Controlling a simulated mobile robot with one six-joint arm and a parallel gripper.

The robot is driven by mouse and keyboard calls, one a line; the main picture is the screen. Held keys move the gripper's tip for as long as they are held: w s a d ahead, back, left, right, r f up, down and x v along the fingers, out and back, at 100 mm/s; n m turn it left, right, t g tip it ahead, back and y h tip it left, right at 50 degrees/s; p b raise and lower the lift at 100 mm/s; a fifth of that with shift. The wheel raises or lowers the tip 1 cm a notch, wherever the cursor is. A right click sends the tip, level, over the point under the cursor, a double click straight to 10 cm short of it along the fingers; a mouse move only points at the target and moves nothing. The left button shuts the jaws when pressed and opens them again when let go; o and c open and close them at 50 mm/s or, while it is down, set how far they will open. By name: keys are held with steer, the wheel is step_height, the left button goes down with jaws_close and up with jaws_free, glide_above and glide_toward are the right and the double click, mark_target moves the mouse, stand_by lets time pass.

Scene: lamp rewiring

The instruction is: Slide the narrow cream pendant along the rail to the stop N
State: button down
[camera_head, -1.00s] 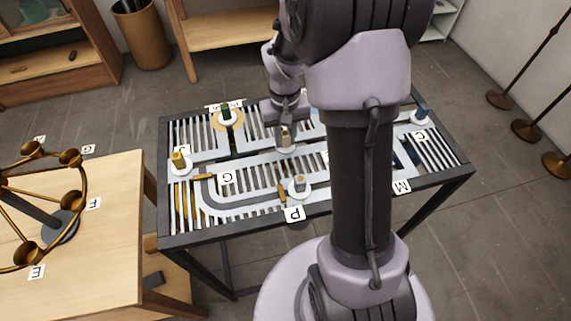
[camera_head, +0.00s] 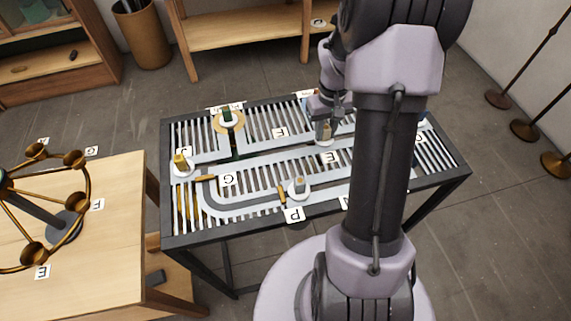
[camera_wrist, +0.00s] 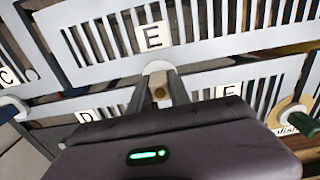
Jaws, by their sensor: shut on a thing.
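The narrow cream pendant (camera_head: 327,131) stands on a white disc in the middle rail of the slotted table. My gripper (camera_head: 325,124) is above it with its jaws shut on it. In the wrist view the cream pendant (camera_wrist: 159,90) shows between the two fingers (camera_wrist: 159,92), with the white disc just beyond. The rail (camera_head: 270,154) runs left to right across the table. I cannot read a label N in any view; my arm hides part of the right side of the table.
A blue piece (camera_wrist: 10,112) is at the wrist view's left. A wooden table (camera_head: 115,230) stands left.

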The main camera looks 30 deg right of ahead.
steer(key=s+d+p, duration=0.2)
steer(key=s+d, duration=0.1)
steer(key=d, duration=0.7)
steer(key=shift+d, duration=0.15)
steer(key=d, duration=0.2)
steer(key=s+d+p, duration=0.1)
steer(key=d, duration=0.2)
steer(key=shift+s+d+p, duration=0.3)
steer(key=shift+d+p, duration=0.05)
steer(key=shift+p, duration=0.05)
steer(key=s+a+b, duration=0.2)
steer(key=s+a, duration=0.2)
steer(key=s, duration=0.9)
steer(key=shift+s, duration=0.25)
